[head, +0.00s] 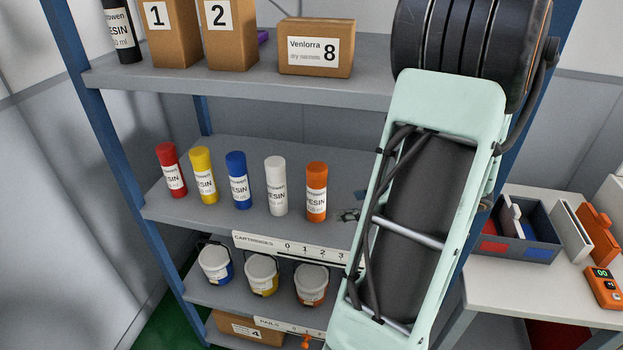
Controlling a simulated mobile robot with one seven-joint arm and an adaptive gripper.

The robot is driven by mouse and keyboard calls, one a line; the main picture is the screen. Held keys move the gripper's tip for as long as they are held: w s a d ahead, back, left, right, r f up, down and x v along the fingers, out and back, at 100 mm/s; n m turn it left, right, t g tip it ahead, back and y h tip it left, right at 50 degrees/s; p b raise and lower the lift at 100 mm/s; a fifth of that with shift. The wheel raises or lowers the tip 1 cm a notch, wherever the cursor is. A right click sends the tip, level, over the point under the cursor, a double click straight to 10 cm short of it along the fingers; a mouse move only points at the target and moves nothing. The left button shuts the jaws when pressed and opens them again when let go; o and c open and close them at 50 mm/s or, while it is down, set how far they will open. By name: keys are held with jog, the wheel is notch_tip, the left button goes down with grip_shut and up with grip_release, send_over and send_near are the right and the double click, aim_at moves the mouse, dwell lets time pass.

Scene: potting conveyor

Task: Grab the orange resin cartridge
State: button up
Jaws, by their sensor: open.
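The orange resin cartridge (316,192) stands upright on the middle shelf (260,226), at the right end of a row of cartridges. It has a white label and nothing covers it. My gripper (348,214) is mostly hidden behind my arm. Only a small dark part of it shows, just right of the orange cartridge and near its base height in the picture. It is open, with a visible gap to the cartridge, and holds nothing that I can see.
White (276,186), blue (239,181), yellow (203,175) and red (171,170) cartridges stand left of the orange one. Pails (262,276) stand below, boxes (316,47) above. A blue post (108,145) bounds the left. A bench (545,290) stands right.

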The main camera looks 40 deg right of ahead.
aim_at(324, 191)
jog(key=w+t, duration=0.1)
jog(key=w, duration=0.1)
jog(key=w+t+p, duration=0.1)
jog(key=w, duration=0.1)
jog(key=w+a, duration=0.1)
jog(key=w, duration=0.1)
jog(key=shift+w+r+t+p, duration=0.25)
jog(key=shift+t+p, duration=0.1)
jog(key=shift+t, duration=0.05)
jog(key=shift+f+p+x, duration=0.15)
jog(key=shift+p+x, duration=0.1)
jog(key=shift+x, duration=1.15)
jog(key=shift+f+p+x, duration=0.15)
jog(key=shift+p+x, duration=0.1)
jog(key=shift+x, duration=1.1)
jog(key=shift+s+a, duration=0.15)
grip_shut()
